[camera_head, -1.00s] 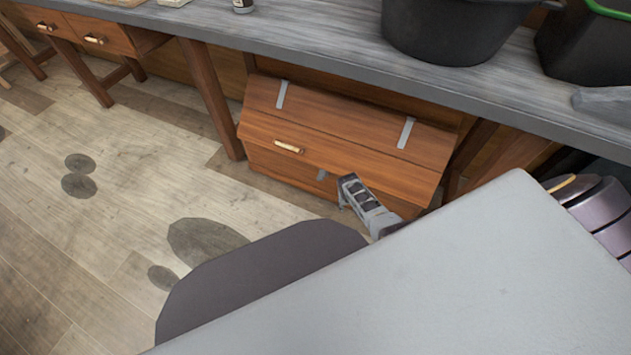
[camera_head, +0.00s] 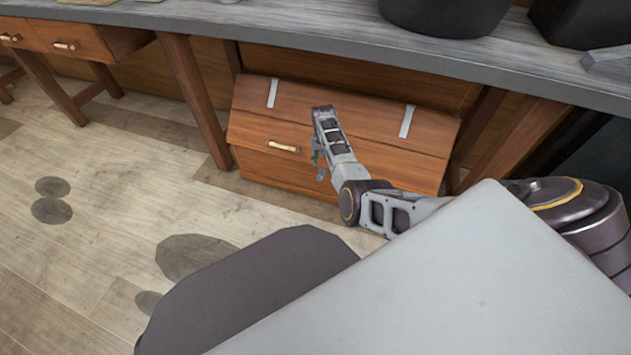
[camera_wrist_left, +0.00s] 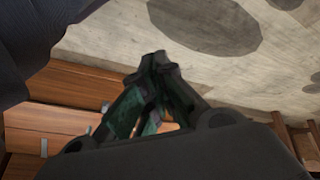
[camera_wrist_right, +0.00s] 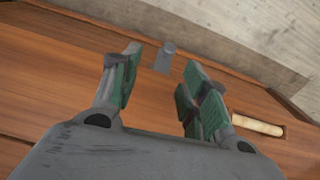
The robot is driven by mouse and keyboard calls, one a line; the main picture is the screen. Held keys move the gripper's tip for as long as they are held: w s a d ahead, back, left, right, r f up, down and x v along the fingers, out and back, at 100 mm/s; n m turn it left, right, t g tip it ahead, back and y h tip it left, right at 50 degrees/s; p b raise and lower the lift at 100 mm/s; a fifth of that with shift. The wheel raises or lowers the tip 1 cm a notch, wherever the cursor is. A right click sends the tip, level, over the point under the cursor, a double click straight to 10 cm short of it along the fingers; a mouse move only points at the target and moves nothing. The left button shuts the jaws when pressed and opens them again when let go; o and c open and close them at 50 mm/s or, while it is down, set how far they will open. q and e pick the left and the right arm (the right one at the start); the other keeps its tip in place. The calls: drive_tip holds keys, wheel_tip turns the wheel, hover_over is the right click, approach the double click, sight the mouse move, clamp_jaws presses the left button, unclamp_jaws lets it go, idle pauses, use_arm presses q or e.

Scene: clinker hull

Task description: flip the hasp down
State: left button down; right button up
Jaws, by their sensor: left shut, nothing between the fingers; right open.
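The wooden chest (camera_head: 400,150) stands on the floor under the workbench, its lid down. The hasp (camera_wrist_right: 166,56) is a small grey tab at the chest's front edge in the right wrist view; its exact angle is hard to tell. In the head view my right arm and gripper hide it. My right gripper (camera_head: 321,138) is open and empty over the front of the chest. In its wrist view the hasp appears between and just beyond the two fingertips, with no contact visible. My left gripper (camera_wrist_left: 157,62) is shut and empty; it is out of the head view.
A pale handle (camera_head: 284,147) sits on the chest front, left of my right gripper. The grey workbench (camera_head: 300,38) overhangs the chest, with a dark pot (camera_head: 445,15) on top. Bare floor (camera_head: 110,225) lies to the left.

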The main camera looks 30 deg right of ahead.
use_arm(q)
drive_tip(key=shift+a+r+b, duration=0.2)
drive_tip(key=shift+r+b, duration=0.2)
drive_tip(key=shift+r, duration=0.6)
use_arm(e)
drive_tip(key=shift+w+a+r+m, duration=0.2)
drive_tip(key=shift+w+r, duration=0.15)
drive_tip(key=shift+r, duration=0.15)
drive_tip(key=shift+w+a+r+m, duration=0.15)
drive_tip(key=shift+w+r, duration=0.15)
drive_tip(key=shift+r, duration=0.15)
use_arm(q)
drive_tip(key=shift+w+f, duration=0.1)
drive_tip(key=shift+f, duration=0.05)
use_arm(e)
drive_tip(key=shift+f, duration=0.15)
drive_tip(key=b, duration=0.3)
hover_over(319, 176)
drive_tip(key=shift+d+f, duration=0.1)
drive_tip(key=shift+f, duration=2.7)
drive_tip(key=shift+f+b, duration=1.95)
drive_tip(key=shift+f, duration=1.1)
use_arm(q)
wheel_tip(319, 176, down, 11)
drive_tip(key=d+t+h+b, duration=0.1)
drive_tip(key=d, duration=0.1)
drive_tip(key=shift+w+n+t+h, duration=0.3)
drive_tip(key=shift+t+h, duration=0.1)
use_arm(e)
drive_tip(key=shift+f, duration=0.95)
